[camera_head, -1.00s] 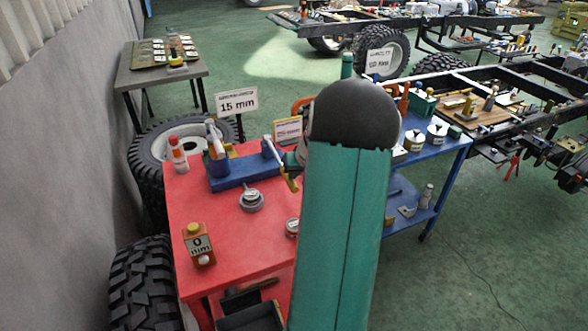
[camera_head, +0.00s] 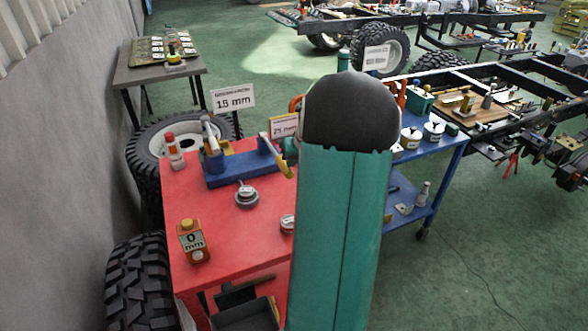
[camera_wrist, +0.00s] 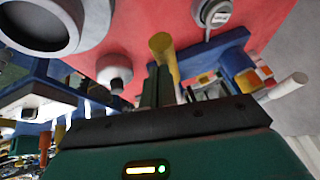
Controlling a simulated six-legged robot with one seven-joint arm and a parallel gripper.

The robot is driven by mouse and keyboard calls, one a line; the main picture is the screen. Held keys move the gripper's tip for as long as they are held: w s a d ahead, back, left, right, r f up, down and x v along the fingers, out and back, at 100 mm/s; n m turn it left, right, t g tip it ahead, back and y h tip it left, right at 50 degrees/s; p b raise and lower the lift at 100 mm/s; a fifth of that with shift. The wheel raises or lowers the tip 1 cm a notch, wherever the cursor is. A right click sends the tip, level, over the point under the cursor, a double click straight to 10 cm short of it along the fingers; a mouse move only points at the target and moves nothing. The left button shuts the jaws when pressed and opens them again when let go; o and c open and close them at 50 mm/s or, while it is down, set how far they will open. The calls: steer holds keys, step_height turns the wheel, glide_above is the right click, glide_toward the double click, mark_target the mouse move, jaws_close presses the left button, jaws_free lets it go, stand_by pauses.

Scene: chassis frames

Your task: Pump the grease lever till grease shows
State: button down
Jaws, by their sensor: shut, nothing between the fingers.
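A blue fixture (camera_head: 228,171) with two uprights stands on the red table in the head view. A yellow lever (camera_head: 278,160) slopes down from its right upright. In the wrist view the yellow lever (camera_wrist: 164,52) shows its round end close beside my gripper (camera_wrist: 157,72), and the blue fixture (camera_wrist: 207,58) is behind. My gripper is shut with nothing between its fingers; I cannot tell whether it touches the lever. In the head view my arm hides the gripper. A pale grey handle (camera_wrist: 288,86) is at the right of the wrist view. I cannot make out any grease.
The red table (camera_head: 215,228) also holds a round grey part (camera_head: 246,196), an orange block marked 0 mm (camera_head: 193,242) and a red-capped bottle (camera_head: 175,150). A blue cart (camera_head: 440,165) stands behind my arm. Tyres lie along the left wall. Open green floor is at right.

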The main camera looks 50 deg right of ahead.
steer(key=s+a+r, duration=0.2)
steer(key=s+r, duration=0.3)
steer(key=s, duration=0.1)
steer(key=shift+s+a+r, duration=0.25)
steer(key=shift+s+a, duration=0.05)
steer(key=shift+s, duration=0.1)
stand_by(0.7)
steer(key=w+a+r+n, duration=0.1)
steer(key=w+a+r, duration=0.15)
steer(key=a, duration=0.65)
steer(key=w+a+r+n+y, duration=0.1)
steer(key=a+r+n, duration=0.15)
steer(key=a, duration=0.55)
steer(key=w+a+r, duration=0.2)
steer(key=a+r, duration=0.1)
steer(key=a, duration=0.6)
steer(key=s+a+n, duration=0.2)
steer(key=s+a, duration=0.3)
steer(key=a, duration=0.4)
steer(key=s+a+n, duration=0.1)
steer(key=s+a, duration=0.4)
steer(key=a, duration=0.3)
steer(key=shift+a+r+n+y, duration=0.25)
steer(key=shift+a+n+y, duration=0.05)
steer(key=shift+a+n, duration=0.05)
